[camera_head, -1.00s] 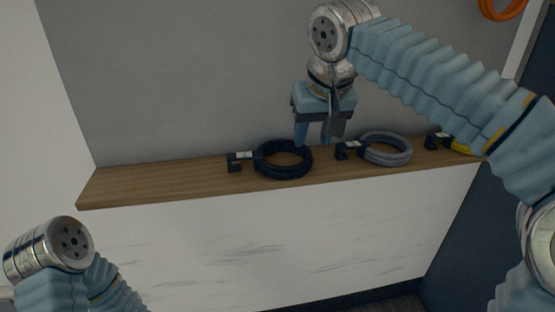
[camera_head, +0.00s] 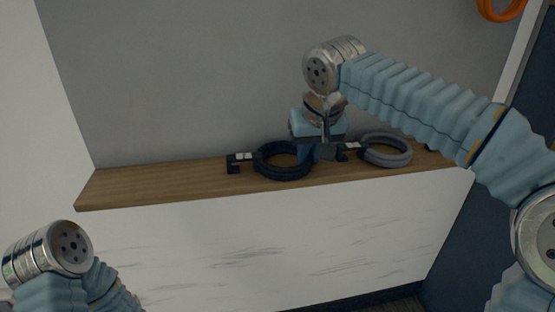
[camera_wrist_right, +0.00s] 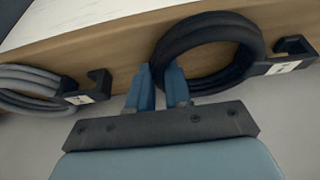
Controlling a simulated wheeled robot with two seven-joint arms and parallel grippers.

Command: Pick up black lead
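The black lead (camera_head: 283,174) is a coiled ring lying on the wooden shelf, with a black clip at its left side. My right gripper (camera_head: 309,155) is lowered at the coil's right edge, pointing down. My left gripper is out of view; only part of my left arm shows at the lower left.
A grey coiled lead (camera_head: 386,161) lies right of the black one, with its black clip (camera_wrist_right: 97,85) close to my right gripper. The wooden shelf (camera_head: 130,183) is bare at its left end. A grey wall (camera_head: 180,80) rises behind it.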

